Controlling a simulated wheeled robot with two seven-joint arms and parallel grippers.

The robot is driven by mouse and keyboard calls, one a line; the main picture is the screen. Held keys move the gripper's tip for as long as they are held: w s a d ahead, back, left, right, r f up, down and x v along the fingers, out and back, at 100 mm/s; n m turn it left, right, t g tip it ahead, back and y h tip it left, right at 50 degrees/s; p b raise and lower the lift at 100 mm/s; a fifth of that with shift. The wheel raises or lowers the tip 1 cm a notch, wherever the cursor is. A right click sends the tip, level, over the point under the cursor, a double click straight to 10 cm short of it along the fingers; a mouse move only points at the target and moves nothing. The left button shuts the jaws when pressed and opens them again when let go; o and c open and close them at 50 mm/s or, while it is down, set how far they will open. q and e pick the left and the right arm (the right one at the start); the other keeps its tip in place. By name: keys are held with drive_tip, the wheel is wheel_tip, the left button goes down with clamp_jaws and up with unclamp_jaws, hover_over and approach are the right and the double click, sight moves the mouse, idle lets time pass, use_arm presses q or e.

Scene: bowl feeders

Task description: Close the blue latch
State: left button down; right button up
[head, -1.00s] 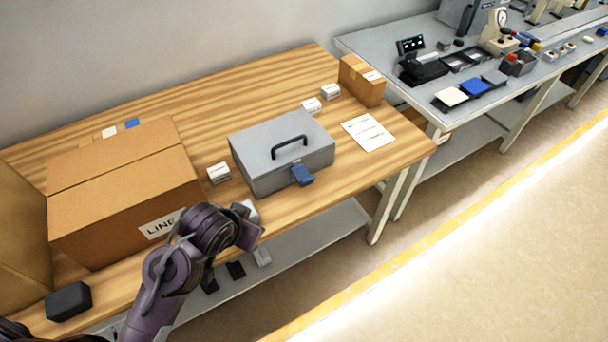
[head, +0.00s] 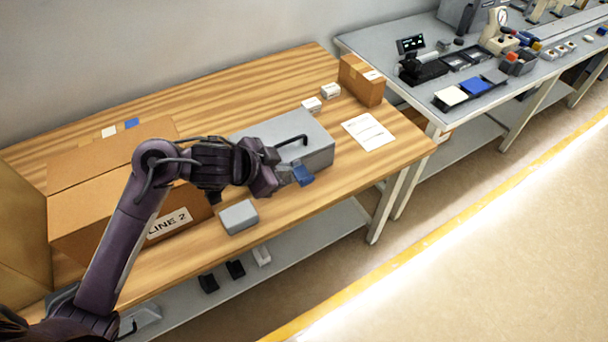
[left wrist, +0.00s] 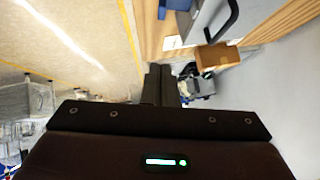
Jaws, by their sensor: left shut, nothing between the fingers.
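A grey metal case (head: 315,150) with a black handle (head: 292,141) sits on the wooden table. Its blue latch (head: 303,175) is on the front face and sticks outward, tilted. My left gripper (head: 280,177) is shut and empty just left of the latch; I cannot tell whether it touches it. My arm hides the case's left part. In the left wrist view the shut fingers (left wrist: 160,84) point ahead, with the case (left wrist: 187,24), handle (left wrist: 226,18) and blue latch (left wrist: 178,4) at the top edge. My right gripper is out of view.
A large cardboard box (head: 85,215) stands on the left. A small grey box (head: 239,217) lies near the table's front edge. White small boxes (head: 330,90), a brown carton (head: 362,82) and a paper sheet (head: 369,132) lie behind and right of the case.

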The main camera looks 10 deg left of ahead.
use_arm(q)
drive_tip(key=b, duration=0.2)
approach(312, 176)
drive_tip(key=w+d+f, duration=0.2)
drive_tip(key=w+d, duration=0.1)
drive_tip(key=shift+w+f+p, duration=0.15)
drive_tip(key=shift+f+p, duration=0.15)
drive_tip(key=shift+f, duration=0.65)
